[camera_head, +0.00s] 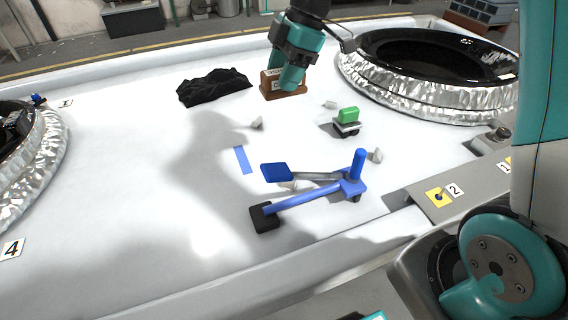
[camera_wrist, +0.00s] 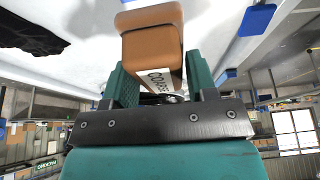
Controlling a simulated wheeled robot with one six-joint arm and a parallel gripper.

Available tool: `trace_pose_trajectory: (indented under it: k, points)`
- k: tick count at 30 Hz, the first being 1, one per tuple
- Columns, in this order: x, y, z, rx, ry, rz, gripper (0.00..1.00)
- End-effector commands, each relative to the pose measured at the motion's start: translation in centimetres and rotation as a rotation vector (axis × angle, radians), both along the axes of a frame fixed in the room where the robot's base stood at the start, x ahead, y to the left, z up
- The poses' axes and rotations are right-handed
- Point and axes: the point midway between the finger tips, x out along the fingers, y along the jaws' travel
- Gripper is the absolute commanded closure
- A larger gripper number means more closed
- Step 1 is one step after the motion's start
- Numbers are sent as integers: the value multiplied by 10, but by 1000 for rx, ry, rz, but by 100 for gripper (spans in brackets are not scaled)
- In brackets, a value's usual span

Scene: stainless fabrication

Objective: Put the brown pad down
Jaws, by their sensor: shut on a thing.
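The brown pad (camera_head: 270,86) is a tan-brown block with a white label, in the upper middle of the head view. My teal gripper (camera_head: 291,78) comes down on it from above and is shut on it. In the wrist view, the brown pad (camera_wrist: 152,45) sits between the two teal fingers of my gripper (camera_wrist: 157,78), with part of its printed label showing. The pad is at or just above the white table (camera_head: 130,150); I cannot tell whether it touches.
A crumpled black cloth (camera_head: 212,87) lies left of the pad. A foil-wrapped black basin (camera_head: 430,60) stands to the right. A green block on a small cart (camera_head: 347,116) and a blue tool (camera_head: 315,195) are nearer. The table's left middle is clear.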

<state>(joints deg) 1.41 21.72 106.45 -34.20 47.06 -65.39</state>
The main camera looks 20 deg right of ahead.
Motion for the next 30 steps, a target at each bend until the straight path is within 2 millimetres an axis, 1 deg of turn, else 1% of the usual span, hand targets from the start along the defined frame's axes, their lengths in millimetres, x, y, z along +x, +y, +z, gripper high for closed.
trace_pose_trajectory:
  k: [9,12,15,18,23,30]
  points:
    - [-2,0,-87,-1,9,-2,72]
    - [-2,0,-113,-1,8,-2,72]
    - [-1,0,-133,-1,7,-3,72]
    - [0,0,-144,-1,4,-4,72]
    - [-1,0,-154,-1,4,-3,72]
    - [-1,0,-189,-1,5,-3,72]
